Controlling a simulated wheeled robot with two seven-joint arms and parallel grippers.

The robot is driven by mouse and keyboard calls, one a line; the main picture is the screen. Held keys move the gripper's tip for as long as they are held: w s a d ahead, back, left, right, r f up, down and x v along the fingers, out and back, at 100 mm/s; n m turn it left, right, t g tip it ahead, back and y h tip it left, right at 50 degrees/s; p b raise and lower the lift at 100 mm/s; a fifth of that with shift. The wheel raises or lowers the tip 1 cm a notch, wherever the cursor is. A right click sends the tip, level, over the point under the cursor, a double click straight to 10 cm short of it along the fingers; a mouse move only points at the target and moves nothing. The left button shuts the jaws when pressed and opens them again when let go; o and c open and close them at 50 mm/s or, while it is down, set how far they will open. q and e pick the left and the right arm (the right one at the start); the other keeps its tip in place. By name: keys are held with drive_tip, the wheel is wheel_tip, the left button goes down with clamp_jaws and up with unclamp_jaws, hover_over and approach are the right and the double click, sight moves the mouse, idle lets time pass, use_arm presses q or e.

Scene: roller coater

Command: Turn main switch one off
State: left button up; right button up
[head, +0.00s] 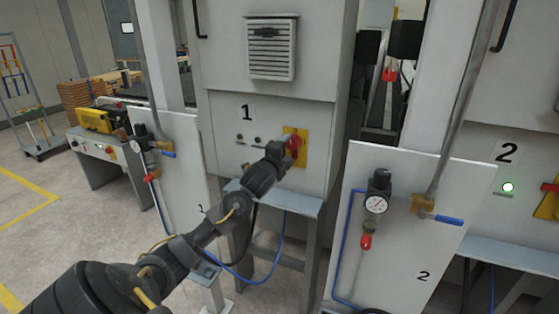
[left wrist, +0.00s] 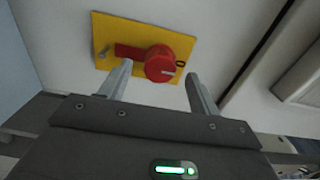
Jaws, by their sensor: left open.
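Main switch one is a red rotary knob (head: 293,142) on a yellow plate (head: 302,158), on the front of the grey cabinet marked 1. In the left wrist view the red knob (left wrist: 160,64) has a red bar reaching left across the yellow plate (left wrist: 110,27). A short pale mark shows on the knob, and a dark "0" is beside its right edge. My left gripper (left wrist: 158,72) is open, with its fingertips on either side of the knob's near side. I cannot tell whether they touch it. In the head view my left gripper (head: 280,150) partly covers the switch.
A panel with a gauge (head: 376,204) and blue lever stands right of the cabinet. A second cabinet (head: 480,140) marked 2 has a similar yellow plate. A white panel (head: 185,170) with pipes stands left. A small grey table (head: 300,203) is below the switch.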

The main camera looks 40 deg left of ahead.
use_arm(q)
drive_tip(key=b+v, duration=0.2)
drive_tip(key=v, duration=0.5)
drive_tip(key=shift+s, duration=0.25)
